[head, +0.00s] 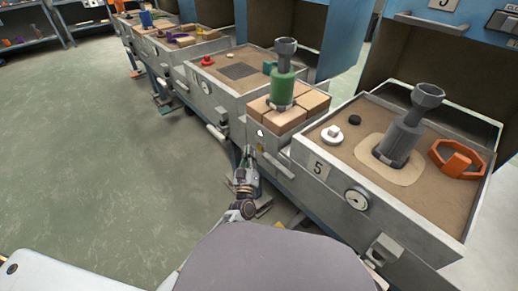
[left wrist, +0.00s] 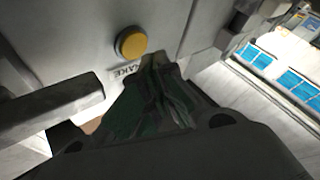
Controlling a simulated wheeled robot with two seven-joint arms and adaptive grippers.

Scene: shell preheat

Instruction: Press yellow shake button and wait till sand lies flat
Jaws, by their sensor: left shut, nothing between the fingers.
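The round yellow button (left wrist: 130,42) sits on a grey panel in the left wrist view, above a partly covered label (left wrist: 124,73) ending in "AKE". My left gripper (left wrist: 160,62) is shut and empty, its tips close below and right of the button. I cannot tell whether they touch the panel. In the head view my left gripper (head: 246,158) is low at the front of the stations, left of the box marked 5 (head: 318,168). That box holds brown sand (head: 378,112), with a paler patch (head: 372,171) around a grey funnel-topped part (head: 402,138). My right gripper is out of view.
A dial (head: 356,199) is on the front of box 5. The floor at left is clear.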

